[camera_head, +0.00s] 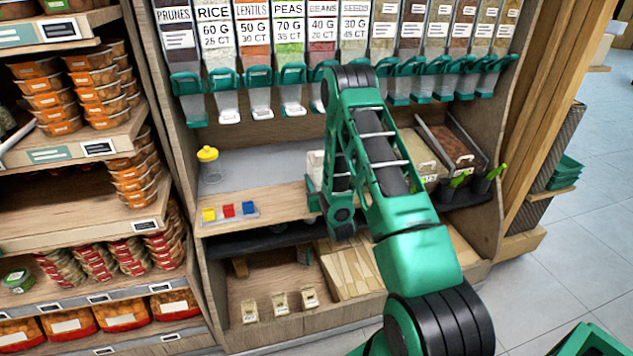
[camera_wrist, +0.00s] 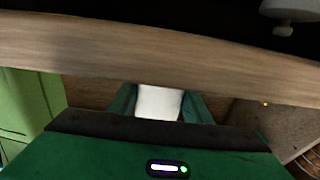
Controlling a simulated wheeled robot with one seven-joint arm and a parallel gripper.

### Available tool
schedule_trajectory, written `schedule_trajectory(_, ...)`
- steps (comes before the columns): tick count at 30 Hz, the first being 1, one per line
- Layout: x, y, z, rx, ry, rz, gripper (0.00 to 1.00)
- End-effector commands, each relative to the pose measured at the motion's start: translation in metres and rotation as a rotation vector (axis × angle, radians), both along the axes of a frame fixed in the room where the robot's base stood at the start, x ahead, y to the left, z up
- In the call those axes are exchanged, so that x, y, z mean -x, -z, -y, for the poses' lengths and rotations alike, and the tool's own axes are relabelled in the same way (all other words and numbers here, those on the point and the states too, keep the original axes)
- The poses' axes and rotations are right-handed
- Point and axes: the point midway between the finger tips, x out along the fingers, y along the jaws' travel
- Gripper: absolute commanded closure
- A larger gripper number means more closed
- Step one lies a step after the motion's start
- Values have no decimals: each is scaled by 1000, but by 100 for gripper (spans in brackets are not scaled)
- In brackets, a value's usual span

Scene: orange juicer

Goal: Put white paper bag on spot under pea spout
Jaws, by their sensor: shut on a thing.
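My gripper (camera_wrist: 159,92) is shut on a white thing, the white paper bag (camera_wrist: 158,104), which shows between its green fingers in the wrist view. In the head view the white bag (camera_head: 314,165) shows at the left edge of my arm, low over the shelf; my arm hides much of it. I cannot tell whether it touches the shelf. The pea spout (camera_head: 291,92) hangs from the dispenser marked PEAS, above and a little left of the bag. The grey shelf surface (camera_head: 262,160) below the spout shows no other thing there.
A yellow-lidded jar (camera_head: 208,164) stands at the shelf's left. Bins (camera_head: 448,140) are at right. Several small packets (camera_head: 280,303) stand on the lower shelf. A wooden board edge (camera_wrist: 150,60) crosses the wrist view.

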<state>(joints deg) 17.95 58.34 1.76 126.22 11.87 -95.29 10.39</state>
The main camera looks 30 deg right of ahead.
Motion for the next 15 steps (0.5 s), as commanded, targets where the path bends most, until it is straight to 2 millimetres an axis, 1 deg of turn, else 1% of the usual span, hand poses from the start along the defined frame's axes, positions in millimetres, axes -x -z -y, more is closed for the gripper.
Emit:
schedule_trajectory(3, 0, 1, 0, 0, 0, -1, 76)
schedule_trajectory(4, 0, 2, 0, 0, 0, -1, 53)
schedule_trajectory(6, 0, 1, 0, 0, 0, -1, 37)
schedule_trajectory(15, 0, 1, 0, 0, 0, -1, 37)
